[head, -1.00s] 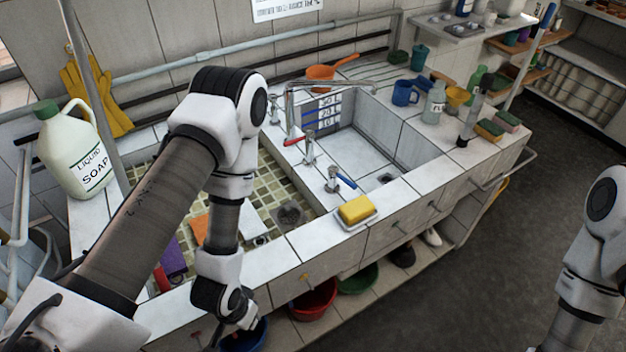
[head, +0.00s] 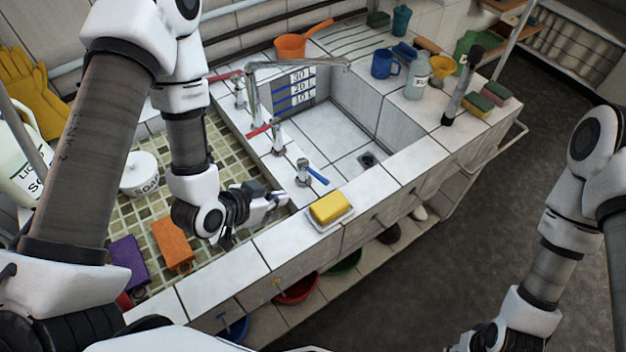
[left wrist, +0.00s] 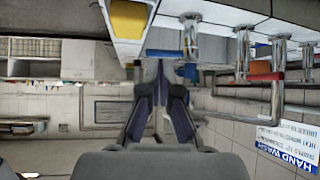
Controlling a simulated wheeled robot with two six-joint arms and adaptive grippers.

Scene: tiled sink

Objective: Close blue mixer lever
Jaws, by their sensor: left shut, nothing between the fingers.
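The blue mixer lever (head: 317,175) sticks out to the lower right from a chrome tap (head: 303,172) on the divider between the two basins. My left gripper (head: 284,197) is shut and empty, a little left of and below the lever, with a gap between them in the head view. In the left wrist view the blue lever (left wrist: 165,53) lies just beyond the fingertips (left wrist: 160,68); I cannot tell whether they touch.
A yellow sponge (head: 328,207) on a dish sits on the front ledge near the lever. Red-levered taps (head: 262,130) stand farther back on the divider. The right basin (head: 335,140) is empty.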

